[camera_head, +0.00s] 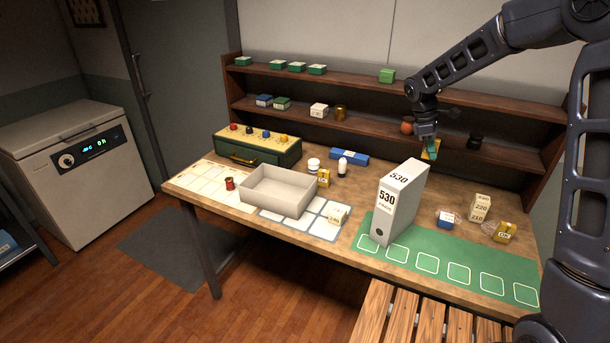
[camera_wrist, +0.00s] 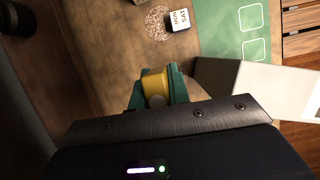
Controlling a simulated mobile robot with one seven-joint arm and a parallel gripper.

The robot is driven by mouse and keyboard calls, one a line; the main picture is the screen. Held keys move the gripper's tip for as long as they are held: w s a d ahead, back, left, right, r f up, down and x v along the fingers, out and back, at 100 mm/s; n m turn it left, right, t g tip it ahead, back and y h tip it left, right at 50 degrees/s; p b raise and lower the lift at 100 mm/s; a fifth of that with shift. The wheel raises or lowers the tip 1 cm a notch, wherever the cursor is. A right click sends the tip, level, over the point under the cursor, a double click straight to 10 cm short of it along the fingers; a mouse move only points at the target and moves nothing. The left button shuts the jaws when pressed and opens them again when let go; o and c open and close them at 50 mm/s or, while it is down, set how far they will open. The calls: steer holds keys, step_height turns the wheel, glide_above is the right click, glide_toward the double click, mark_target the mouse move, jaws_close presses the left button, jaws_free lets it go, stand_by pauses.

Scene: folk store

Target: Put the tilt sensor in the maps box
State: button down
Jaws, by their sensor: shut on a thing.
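My gripper (camera_head: 428,146) has teal fingers and is shut on a small yellow thing (camera_head: 434,148). It is held in the air above the back right of the bench, behind and right of the white box file. In the wrist view the yellow thing (camera_wrist: 154,82) sits between the teal fingers (camera_wrist: 157,98), with a rounded brownish part facing me. I cannot confirm from a label that it is the tilt sensor. An open shallow grey-white box (camera_head: 270,203) stands left of centre on the bench and looks empty. No readable label marks a maps box.
The tall white box file (camera_head: 399,208), marked 530, stands on the green mat (camera_head: 468,262). Several small items, including stacked numbered blocks (camera_head: 480,208) and a yellow box (camera_head: 504,232), stand at right. A green drawer unit (camera_head: 262,151) stands back left. Shelves (camera_head: 300,118) line the back.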

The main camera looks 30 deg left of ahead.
steer(key=a+n+t, duration=0.2)
steer(key=a+n, duration=0.3)
steer(key=a, duration=0.8)
steer(key=n+t+y, duration=0.3)
steer(key=n+y, duration=0.1)
steer(key=n, duration=1)
glide_above(282, 193)
steer(key=s, duration=0.2)
step_height(282, 193, down, 19)
steer(key=shift+w+d+f, duration=0.1)
steer(key=shift+w+f, duration=0.05)
steer(key=shift+f, duration=0.05)
steer(key=shift+f, duration=0.15)
steer(key=c, duration=1.3)
jaws_free()
